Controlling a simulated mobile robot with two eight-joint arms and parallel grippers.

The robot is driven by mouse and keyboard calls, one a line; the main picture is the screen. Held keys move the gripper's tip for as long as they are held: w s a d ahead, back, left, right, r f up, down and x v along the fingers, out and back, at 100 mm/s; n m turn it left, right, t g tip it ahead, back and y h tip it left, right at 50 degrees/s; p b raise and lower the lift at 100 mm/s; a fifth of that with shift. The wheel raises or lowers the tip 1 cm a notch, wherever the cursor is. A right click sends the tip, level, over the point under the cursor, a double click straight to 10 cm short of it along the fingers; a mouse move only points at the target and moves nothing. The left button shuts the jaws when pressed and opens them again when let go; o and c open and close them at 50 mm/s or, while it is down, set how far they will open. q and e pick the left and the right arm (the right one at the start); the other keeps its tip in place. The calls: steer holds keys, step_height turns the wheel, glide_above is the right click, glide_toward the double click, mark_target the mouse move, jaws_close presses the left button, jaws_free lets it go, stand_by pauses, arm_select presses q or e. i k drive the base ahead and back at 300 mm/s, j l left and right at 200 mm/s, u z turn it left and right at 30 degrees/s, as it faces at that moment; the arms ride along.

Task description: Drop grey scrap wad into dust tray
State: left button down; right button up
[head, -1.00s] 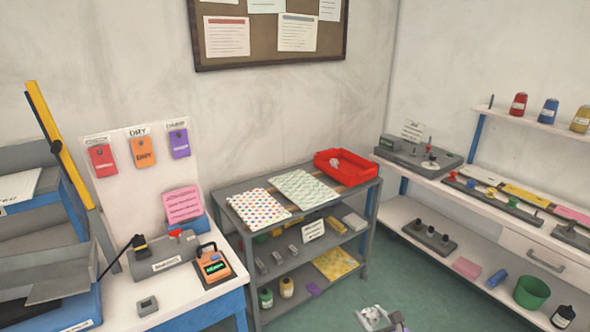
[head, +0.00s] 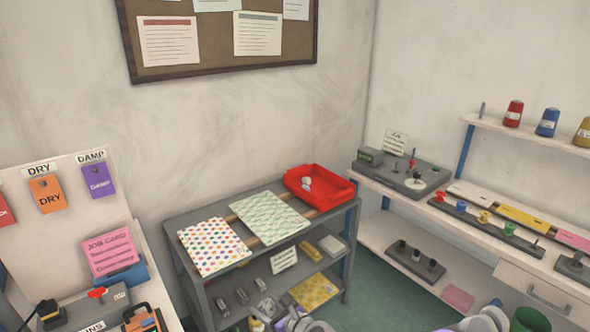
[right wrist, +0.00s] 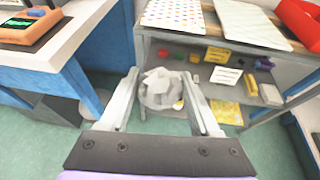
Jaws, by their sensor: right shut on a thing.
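The grey scrap wad (right wrist: 160,92) is crumpled and pale, between the fingers of my right gripper (right wrist: 160,75) in the right wrist view. The gripper is shut on it, held in front of the shelf cart. In the head view only grey and purple parts of my right arm show at the bottom edge, and the wad is not clear there. A red tray (head: 328,191), which looks like the dust tray, sits on the cart's top at its right end with a small whitish thing (head: 307,182) inside. Its edge shows in the right wrist view (right wrist: 301,22). My left gripper is out of view.
The grey cart (head: 178,222) carries a dotted sheet (head: 213,246) and a green-patterned sheet (head: 268,217) left of the tray. A white workbench (right wrist: 62,40) stands left of the gripper. A shelf unit (head: 385,235) stands at right. Green floor lies between.

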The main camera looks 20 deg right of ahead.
mark_target(315, 193)
steer(key=i+l+u, duration=0.1)
steer(key=i+l, duration=0.15)
steer(key=l, duration=0.15)
steer(key=i+l+u, duration=0.15)
steer(key=l, duration=0.3)
steer(key=i+l, duration=0.6)
steer(key=l, duration=0.25)
steer(key=i+l, duration=0.5)
